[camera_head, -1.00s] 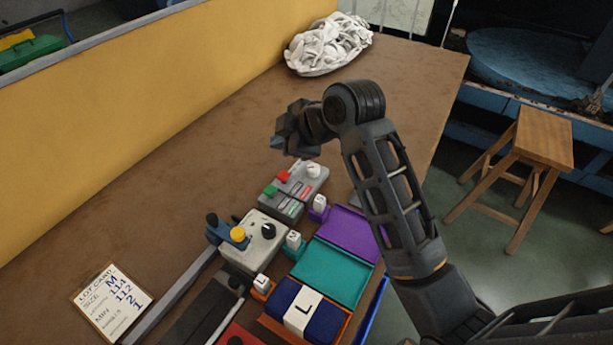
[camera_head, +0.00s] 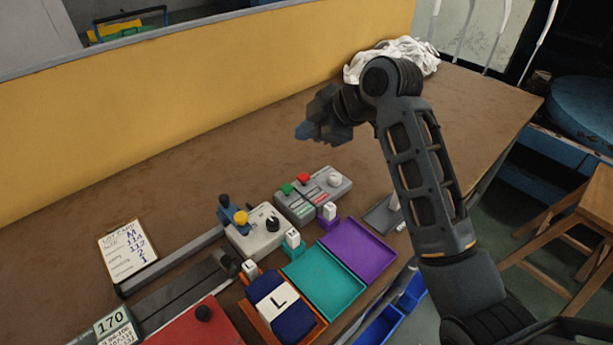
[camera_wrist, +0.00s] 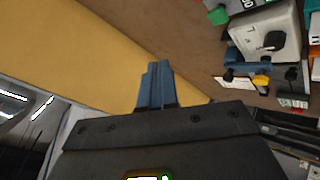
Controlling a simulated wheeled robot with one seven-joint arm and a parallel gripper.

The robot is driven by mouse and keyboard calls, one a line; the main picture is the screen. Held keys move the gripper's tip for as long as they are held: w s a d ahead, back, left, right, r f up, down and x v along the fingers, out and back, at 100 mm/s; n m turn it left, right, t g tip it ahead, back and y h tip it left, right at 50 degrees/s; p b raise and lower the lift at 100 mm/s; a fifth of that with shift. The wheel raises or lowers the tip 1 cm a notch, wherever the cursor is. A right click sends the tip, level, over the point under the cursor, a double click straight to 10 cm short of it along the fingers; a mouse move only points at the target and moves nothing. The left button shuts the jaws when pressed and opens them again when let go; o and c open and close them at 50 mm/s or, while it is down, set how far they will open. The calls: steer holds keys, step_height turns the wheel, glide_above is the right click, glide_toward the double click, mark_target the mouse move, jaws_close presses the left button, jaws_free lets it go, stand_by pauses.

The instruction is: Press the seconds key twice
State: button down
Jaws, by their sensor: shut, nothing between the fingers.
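My gripper (camera_head: 306,131) is shut and empty, held in the air above the brown table, left of the white cloth pile. Its blue fingers (camera_wrist: 157,72) are pressed together in the wrist view. Below it in the head view is a grey box (camera_head: 313,207) with a green button (camera_head: 287,189), a red button (camera_head: 303,178) and a white knob (camera_head: 334,180). A second pale box (camera_head: 256,240) beside it has a black knob (camera_head: 272,217), a yellow button (camera_head: 241,218) and a blue lever piece. The key labels are too small to read, so I cannot tell which is the seconds key.
Purple (camera_head: 357,247), teal (camera_head: 325,282) and orange (camera_head: 318,330) trays line the near edge. A yellow partition (camera_head: 200,90) runs behind. A white cloth pile (camera_head: 412,55) is at the back.

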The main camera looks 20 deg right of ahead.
steer(key=b, duration=0.6)
glide_above(306, 179)
step_height(306, 179, down, 8)
steer(key=shift+r, duration=0.1)
steer(key=shift+w+f+b, duration=0.1)
steer(key=shift+f+b, duration=0.2)
steer(key=shift+f, duration=0.25)
steer(key=shift+f, duration=0.1)
stand_by(1.2)
steer(key=shift+f, duration=0.3)
steer(key=shift+f+b, duration=0.5)
steer(key=shift+f, duration=0.15)
stand_by(0.9)
steer(key=shift+r, duration=0.1)
steer(key=shift+r+p, duration=0.9)
steer(key=shift+r, duration=0.15)
